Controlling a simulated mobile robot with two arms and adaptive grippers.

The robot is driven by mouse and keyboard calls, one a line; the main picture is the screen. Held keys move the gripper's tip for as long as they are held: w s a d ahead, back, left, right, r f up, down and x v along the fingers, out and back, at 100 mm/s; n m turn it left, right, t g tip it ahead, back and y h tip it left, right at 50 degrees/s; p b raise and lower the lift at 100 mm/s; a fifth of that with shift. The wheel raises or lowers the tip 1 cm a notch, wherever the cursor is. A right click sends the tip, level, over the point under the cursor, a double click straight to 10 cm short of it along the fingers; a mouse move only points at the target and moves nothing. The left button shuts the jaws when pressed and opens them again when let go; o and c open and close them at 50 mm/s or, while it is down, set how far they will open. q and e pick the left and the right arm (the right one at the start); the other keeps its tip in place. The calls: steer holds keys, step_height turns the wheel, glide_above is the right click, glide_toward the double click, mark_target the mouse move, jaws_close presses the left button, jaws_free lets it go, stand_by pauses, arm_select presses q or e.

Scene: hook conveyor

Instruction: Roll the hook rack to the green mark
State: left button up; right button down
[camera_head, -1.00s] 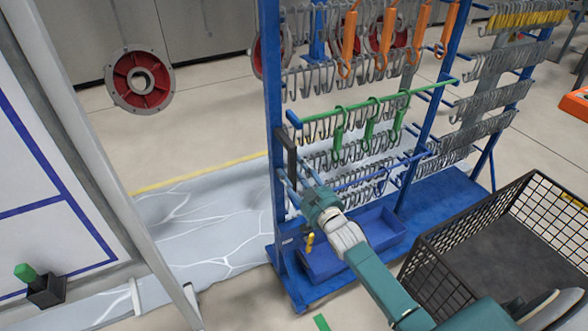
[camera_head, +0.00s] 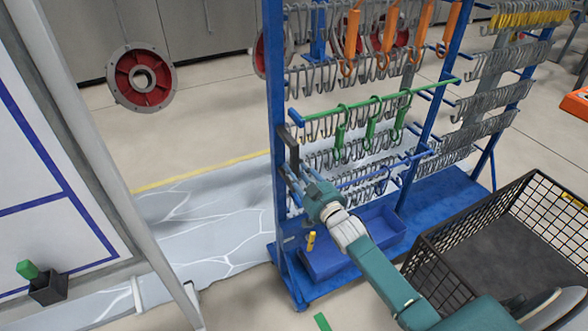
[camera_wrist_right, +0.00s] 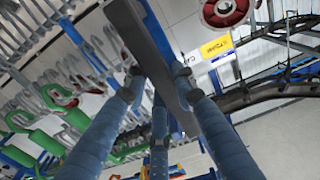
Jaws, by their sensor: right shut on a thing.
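The hook rack is a blue frame (camera_head: 278,130) with rows of grey hooks, standing upright on a blue base (camera_head: 440,201). Orange and green hooks hang on its upper and middle rows. A black upright handle (camera_head: 289,150) is on its left post. My right gripper (camera_head: 290,178) is at the lower part of this handle. In the right wrist view its fingers (camera_wrist_right: 158,82) are closed around the dark handle bar (camera_wrist_right: 150,50). A green mark (camera_head: 322,321) lies on the floor in front of the rack, at the bottom edge of the picture. My left gripper is not in view.
A black wire basket (camera_head: 480,215) stands close at the right of the rack. A white board (camera_head: 40,180) with blue lines is at the left. A blue bin (camera_head: 335,262) sits on the rack's base. Floor shows between board and rack.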

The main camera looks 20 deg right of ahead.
steer(key=d+b, duration=0.1)
steer(key=d, duration=0.8)
steer(key=shift+d+f, duration=0.2)
steer(key=shift+d, duration=0.15)
steer(key=c, duration=1.5)
jaws_free()
steer(key=shift+w+a+r, duration=0.1)
steer(key=shift+a+r, duration=0.05)
steer(key=shift+a, duration=0.15)
steer(key=shift+o, duration=0.6)
steer(key=shift+a+r, duration=0.1)
steer(key=shift+a, duration=0.1)
steer(key=shift+w+d, duration=0.1)
steer(key=shift+d, duration=0.25)
